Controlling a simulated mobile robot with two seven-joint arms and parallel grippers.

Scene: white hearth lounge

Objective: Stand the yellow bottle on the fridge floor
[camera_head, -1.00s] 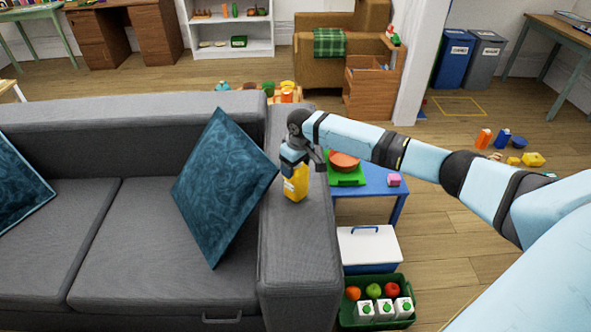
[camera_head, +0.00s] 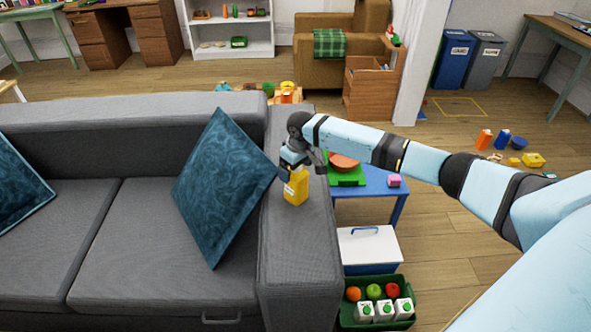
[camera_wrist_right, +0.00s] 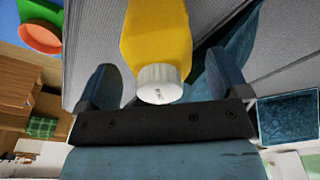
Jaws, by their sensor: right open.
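The yellow bottle (camera_head: 296,189) with a pale label stands on the grey sofa's right armrest. My right gripper (camera_head: 298,168) is right at its top, with the fingers apart. In the right wrist view the yellow bottle (camera_wrist_right: 157,32) and its white cap lie between the two open fingers of the right gripper (camera_wrist_right: 160,82), with a visible gap on each side. My left gripper is not in view. I see no fridge in these frames.
A blue table (camera_head: 376,184) with a green tray stands right of the armrest (camera_head: 298,255). Below are a white cooler box (camera_head: 369,248) and a green crate (camera_head: 348,318) of fruit and cartons. A teal cushion (camera_head: 222,190) leans close left.

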